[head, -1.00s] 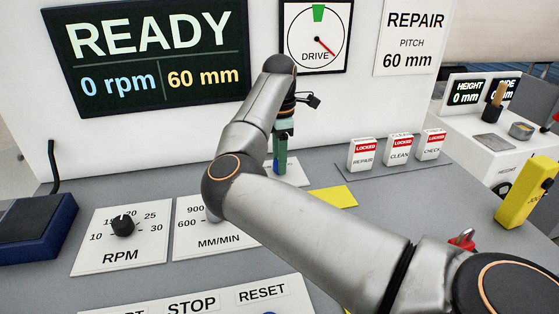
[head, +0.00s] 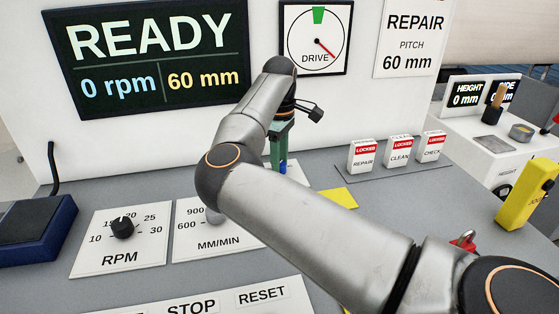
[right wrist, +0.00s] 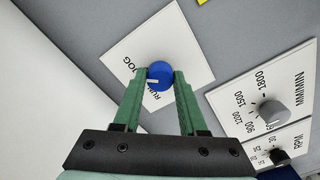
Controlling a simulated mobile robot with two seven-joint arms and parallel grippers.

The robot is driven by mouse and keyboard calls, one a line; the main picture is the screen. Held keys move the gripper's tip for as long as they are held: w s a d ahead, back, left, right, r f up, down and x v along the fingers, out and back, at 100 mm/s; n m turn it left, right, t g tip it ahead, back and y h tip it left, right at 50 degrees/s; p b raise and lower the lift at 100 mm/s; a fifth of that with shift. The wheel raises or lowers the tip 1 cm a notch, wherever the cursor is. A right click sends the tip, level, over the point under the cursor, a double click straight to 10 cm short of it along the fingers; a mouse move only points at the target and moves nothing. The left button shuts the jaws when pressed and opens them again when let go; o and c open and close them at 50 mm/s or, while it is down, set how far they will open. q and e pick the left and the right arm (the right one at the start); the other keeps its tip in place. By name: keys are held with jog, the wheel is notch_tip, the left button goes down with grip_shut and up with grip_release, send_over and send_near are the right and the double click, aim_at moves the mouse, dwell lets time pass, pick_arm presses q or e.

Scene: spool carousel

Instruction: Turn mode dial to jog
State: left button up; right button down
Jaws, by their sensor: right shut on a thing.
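The mode dial is a blue round knob (right wrist: 160,75) on a white plate (right wrist: 172,38) lettered RUN and JOG. Its short white mark is on the left side of the knob in the right wrist view, close to the lettering, which the left finger partly covers. I cannot tell exactly which word it points at. My right gripper (right wrist: 159,76) has its green fingers closed on the two sides of the knob. In the head view the right gripper (head: 278,158) points down at the dial, with a bit of blue (head: 283,168) showing by its tips. My left gripper is not in view.
The RPM dial (head: 122,226) and the MM/MIN plate (head: 190,245) lie left of my right arm. Locked REPAIR, CLEAN and CHECK covers (head: 398,150) stand to the right. The upright panel with the READY screen (head: 150,50) rises close behind the gripper.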

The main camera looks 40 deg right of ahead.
dwell(0.4)
jog(key=shift+c, duration=2.2)
grip_release()
notch_tip(320, 180, up, 13)
jog(key=shift+f, duration=0.15)
